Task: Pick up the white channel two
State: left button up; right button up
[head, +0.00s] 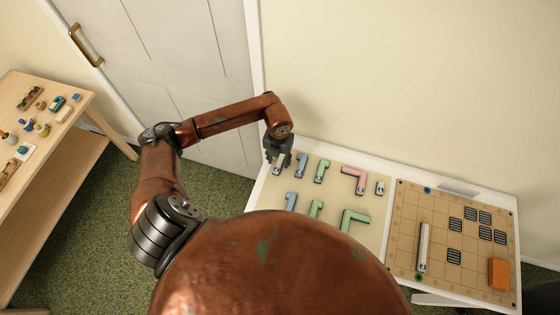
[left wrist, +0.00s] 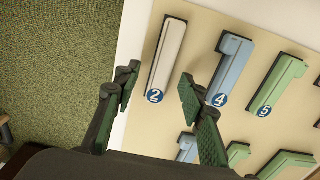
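The white channel two (left wrist: 167,52) is a straight white piece with a blue round "2" label at its near end. It lies in a dark-edged slot on the beige board (head: 330,223), at its far left corner. In the head view my left gripper (head: 279,156) is over this corner and partly hides the white channel two (head: 278,167). In the left wrist view the left gripper (left wrist: 158,82) is open and empty, its two fingers apart on either side of the labelled end. Contact is not visible. My right gripper is not in view.
A blue channel "4" (left wrist: 231,69) and green channel "5" (left wrist: 276,86) lie right of it. A pink piece (head: 358,178) and more green ones share the board. A tan grid board (head: 405,215) holds a long white piece (head: 423,247) and orange block (head: 498,273). The wall is behind.

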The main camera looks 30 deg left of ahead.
pick_arm(q)
jog(key=shift+f, duration=0.65)
jog(key=shift+c, duration=0.2)
grip_shut()
jog(key=shift+r, duration=0.15)
